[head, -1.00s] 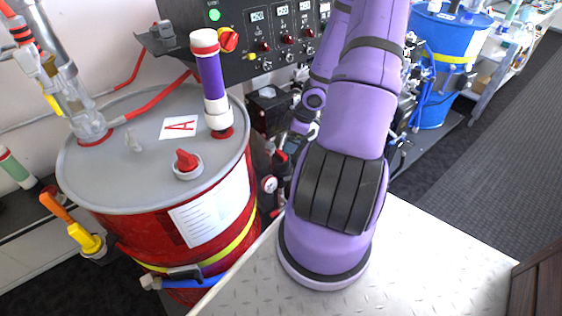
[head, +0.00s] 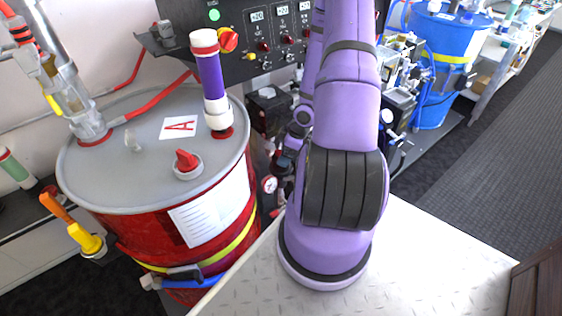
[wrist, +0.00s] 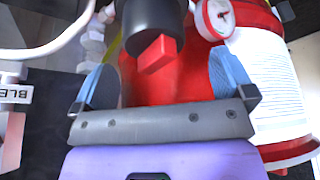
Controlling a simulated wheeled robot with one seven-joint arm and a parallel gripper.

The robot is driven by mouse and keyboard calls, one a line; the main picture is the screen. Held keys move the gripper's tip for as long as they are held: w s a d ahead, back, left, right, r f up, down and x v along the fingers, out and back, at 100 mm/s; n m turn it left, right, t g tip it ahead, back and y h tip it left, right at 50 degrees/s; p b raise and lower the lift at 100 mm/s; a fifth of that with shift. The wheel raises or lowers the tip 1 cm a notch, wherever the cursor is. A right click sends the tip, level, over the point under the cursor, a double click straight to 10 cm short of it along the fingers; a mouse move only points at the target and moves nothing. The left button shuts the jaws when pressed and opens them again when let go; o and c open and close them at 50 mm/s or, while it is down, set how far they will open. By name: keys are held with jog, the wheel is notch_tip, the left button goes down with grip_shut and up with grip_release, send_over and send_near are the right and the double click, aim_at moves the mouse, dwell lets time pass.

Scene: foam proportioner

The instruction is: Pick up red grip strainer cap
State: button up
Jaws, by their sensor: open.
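In the wrist view, a dark round cap with a red block-shaped grip (wrist: 157,55) faces my gripper at the top centre. It looks like the red grip strainer cap. My gripper (wrist: 165,68) is open, with one blue pad on each side of the red grip. The grip lies between the pads' lines with clear space on both sides, and nothing is held. I cannot tell how far the fingertips reach along it. In the head view my purple arm hides the cap, and I cannot make out my gripper there.
A red drum (head: 228,215) with a grey lid stands left in the head view, with a red knob (head: 187,161) on top. A gauge (wrist: 216,17) is close right of the cap. A tag (wrist: 15,93) and pale pipe lie left. A blue drum (head: 440,60) stands far back.

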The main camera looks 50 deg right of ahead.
aim_at(279, 170)
jog(key=shift+d+x, duration=0.2)
jog(key=shift+x, duration=1.05)
jog(key=shift+d+x, duration=0.15)
jog(key=shift+x, duration=1.1)
jog(key=shift+s+f, duration=0.1)
jog(key=c, duration=1)
